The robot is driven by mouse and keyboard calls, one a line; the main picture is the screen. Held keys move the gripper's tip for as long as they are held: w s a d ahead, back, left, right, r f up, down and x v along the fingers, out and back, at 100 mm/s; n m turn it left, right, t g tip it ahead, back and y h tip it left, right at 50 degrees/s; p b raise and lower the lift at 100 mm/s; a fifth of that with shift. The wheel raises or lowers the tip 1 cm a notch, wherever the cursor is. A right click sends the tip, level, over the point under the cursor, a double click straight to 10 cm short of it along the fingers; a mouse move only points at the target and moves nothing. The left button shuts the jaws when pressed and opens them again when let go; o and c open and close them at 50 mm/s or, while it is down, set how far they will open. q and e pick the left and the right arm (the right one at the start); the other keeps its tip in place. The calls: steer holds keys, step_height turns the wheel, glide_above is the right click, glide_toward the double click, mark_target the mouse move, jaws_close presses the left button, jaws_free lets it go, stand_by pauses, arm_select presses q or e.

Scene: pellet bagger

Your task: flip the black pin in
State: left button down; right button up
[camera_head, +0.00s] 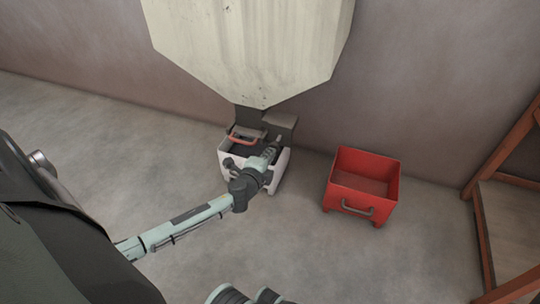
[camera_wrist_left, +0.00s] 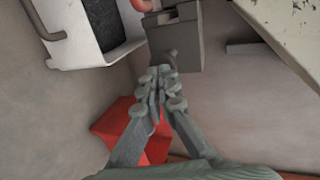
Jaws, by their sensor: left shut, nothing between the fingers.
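A small dark pin-like switch (camera_wrist_left: 172,56) sticks out of the dark grey box (camera_wrist_left: 177,38) in the left wrist view. The same box (camera_head: 281,121) sits beside the outlet under the pale hopper (camera_head: 255,50) in the head view. My left gripper (camera_head: 276,143) is shut and empty, its fingertips pointing at the box. In the left wrist view the closed fingertips (camera_wrist_left: 160,72) are right by the pin; I cannot tell whether they touch it. In the head view the gripper hides the pin.
A white bin (camera_head: 281,172) with dark contents stands under the outlet, below my left forearm. An orange handle (camera_head: 242,141) shows at the outlet. A red bin (camera_head: 363,190) stands on the floor to the right, looking empty. An orange-framed rack (camera_head: 478,225) is at the far right.

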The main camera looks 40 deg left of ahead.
mark_target(274, 147)
arm_select(q)
steer(key=shift+w, duration=0.15)
steer(key=shift+w+a, duration=0.25)
steer(key=shift+w, duration=0.65)
steer(key=shift+w+a, duration=0.2)
steer(key=shift+w, duration=0.65)
steer(key=shift+s, duration=0.15)
